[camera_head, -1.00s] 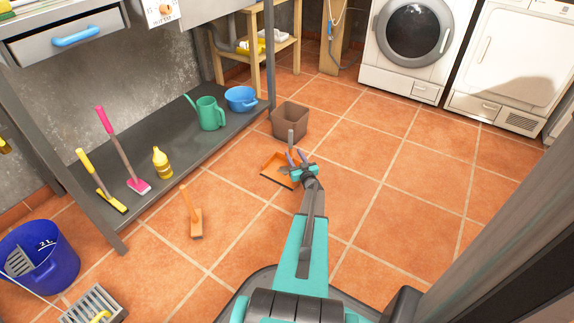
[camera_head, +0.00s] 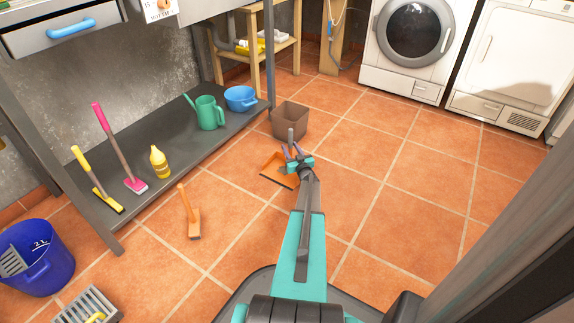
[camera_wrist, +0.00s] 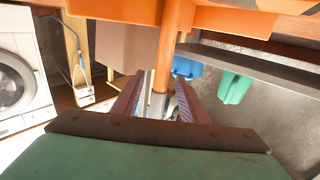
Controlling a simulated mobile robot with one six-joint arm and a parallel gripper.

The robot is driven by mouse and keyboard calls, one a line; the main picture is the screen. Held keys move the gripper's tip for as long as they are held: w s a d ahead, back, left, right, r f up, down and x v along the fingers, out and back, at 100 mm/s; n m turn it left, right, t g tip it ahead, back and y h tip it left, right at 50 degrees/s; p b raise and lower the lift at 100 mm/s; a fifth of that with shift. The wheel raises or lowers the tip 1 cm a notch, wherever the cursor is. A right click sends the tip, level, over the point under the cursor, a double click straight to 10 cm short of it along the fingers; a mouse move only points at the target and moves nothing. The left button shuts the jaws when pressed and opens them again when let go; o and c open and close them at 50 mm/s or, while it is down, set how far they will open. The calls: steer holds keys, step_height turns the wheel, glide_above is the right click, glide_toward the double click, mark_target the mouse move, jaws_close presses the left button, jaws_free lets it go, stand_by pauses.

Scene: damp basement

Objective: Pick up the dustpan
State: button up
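The orange dustpan (camera_head: 273,166) is on the tiled floor in front of the brown bin, its upright handle (camera_head: 291,137) with a grey end. My gripper (camera_head: 292,150) is low over the dustpan with its fingers spread around the handle. In the wrist view the orange pan (camera_wrist: 225,18) fills the top. Its handle (camera_wrist: 172,60) runs down between my two fingers (camera_wrist: 162,92), with visible gaps beside it, so the gripper looks open. Part of the pan is hidden behind my gripper in the head view.
A brown bin (camera_head: 289,121) stands just behind the dustpan. A grey low shelf (camera_head: 173,158) at left holds a green watering can (camera_head: 207,112), blue basin (camera_head: 241,98) and yellow bottle (camera_head: 159,162). An orange-handled brush (camera_head: 192,217) lies left. Floor to the right is clear.

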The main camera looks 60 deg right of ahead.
jaws_close()
steer(key=shift+r, duration=0.2)
stand_by(0.5)
steer(key=shift+r+p, duration=1)
steer(key=shift+r, duration=0.25)
steer(key=shift+s+a+r+p, duration=0.4)
steer(key=shift+a+r+p, duration=0.05)
steer(key=shift+r+p, duration=0.2)
steer(key=p, duration=0.5)
glide_toward(291, 143)
steer(key=shift+s+a+r, duration=0.15)
steer(key=shift+s+a, duration=0.25)
steer(key=shift+a, duration=0.4)
steer(key=shift+s+a+r, duration=0.15)
steer(key=shift+s+a, duration=0.2)
steer(key=shift+a, duration=0.5)
steer(key=shift+s+a+r, duration=0.2)
steer(key=shift+s+a, duration=0.2)
steer(key=shift+a, duration=0.4)
